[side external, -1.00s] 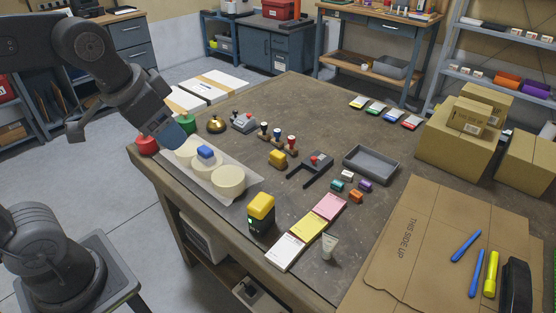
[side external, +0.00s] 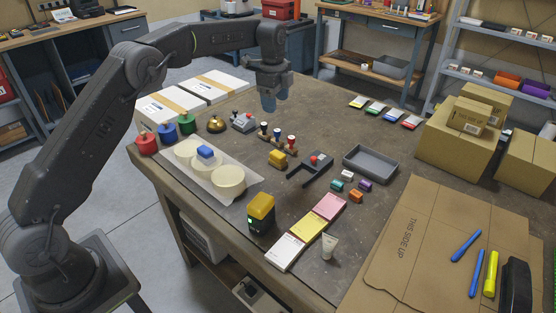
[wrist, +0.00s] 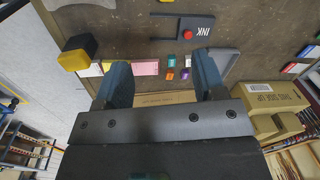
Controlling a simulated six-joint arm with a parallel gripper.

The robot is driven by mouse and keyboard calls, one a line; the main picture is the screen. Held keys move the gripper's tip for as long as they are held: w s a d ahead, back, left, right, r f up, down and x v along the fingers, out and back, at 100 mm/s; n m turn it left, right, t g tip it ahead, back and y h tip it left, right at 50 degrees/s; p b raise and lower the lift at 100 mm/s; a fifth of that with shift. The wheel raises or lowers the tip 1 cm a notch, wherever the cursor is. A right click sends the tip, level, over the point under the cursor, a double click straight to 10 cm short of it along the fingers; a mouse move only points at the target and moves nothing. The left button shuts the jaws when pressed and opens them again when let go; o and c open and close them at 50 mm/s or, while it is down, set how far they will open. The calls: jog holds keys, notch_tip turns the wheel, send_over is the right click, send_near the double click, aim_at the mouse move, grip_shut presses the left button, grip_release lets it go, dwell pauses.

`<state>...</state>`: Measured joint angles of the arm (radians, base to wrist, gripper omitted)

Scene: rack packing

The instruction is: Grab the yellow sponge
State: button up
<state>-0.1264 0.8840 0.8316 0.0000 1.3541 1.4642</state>
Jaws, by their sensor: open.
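Two yellow pieces stand on the workbench, and I cannot tell for sure which is the sponge.
A stamp rack (side external: 276,138) stands behind the small yellow block.

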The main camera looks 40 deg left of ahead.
aim_at(278, 153)
jog(key=w+f+m, duration=0.1)
jog(key=f, duration=0.6)
jog(key=w+a+f, duration=0.1)
jog(key=f, duration=0.6)
jog(key=w+f+m, duration=0.1)
jog(key=f, duration=0.6)
jog(key=shift+a+f+m+g, duration=0.3)
jog(key=shift+a+f+g, duration=0.1)
jog(key=c, duration=1)
jog(key=shift+r, duration=0.1)
